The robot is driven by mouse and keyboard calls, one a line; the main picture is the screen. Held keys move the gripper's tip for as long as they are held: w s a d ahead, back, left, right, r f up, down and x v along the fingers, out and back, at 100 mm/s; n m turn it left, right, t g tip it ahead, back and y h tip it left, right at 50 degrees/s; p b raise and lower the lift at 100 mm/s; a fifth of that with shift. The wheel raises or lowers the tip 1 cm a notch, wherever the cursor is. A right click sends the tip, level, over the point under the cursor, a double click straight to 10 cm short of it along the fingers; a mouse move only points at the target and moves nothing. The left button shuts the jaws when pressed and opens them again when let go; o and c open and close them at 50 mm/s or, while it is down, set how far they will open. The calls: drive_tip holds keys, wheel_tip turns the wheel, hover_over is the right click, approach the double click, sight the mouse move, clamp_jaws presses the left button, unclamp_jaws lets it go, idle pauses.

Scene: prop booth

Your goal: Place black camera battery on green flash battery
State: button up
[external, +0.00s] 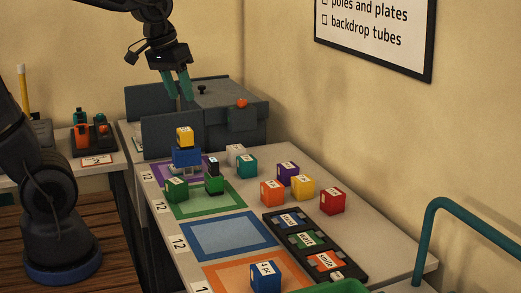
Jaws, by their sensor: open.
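A small black block with a white label on top (213,167), which looks like the black camera battery, stands upright on a green block (214,185), which looks like the green flash battery. The black block appears to rest on the green one. Another green block (176,190) with a label stands just left of it on the green-bordered square (206,209). My gripper (181,94) has teal fingers, is open and empty, and hangs in the air above and behind the blocks, in front of the grey box.
A yellow block (185,136) sits on a blue block (187,157) behind the green blocks. The grey box (232,95) with panels stands at the back. Several coloured cubes and a black labelled tray (314,248) are at right. The blue-bordered square (228,238) is clear.

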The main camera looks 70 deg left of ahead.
drive_tip(key=s+d+r+m+t, duration=0.1)
drive_tip(key=s+d+m, duration=0.4)
drive_tip(key=s, duration=0.4)
drive_tip(key=shift+s+d, duration=0.3)
idle(0.8)
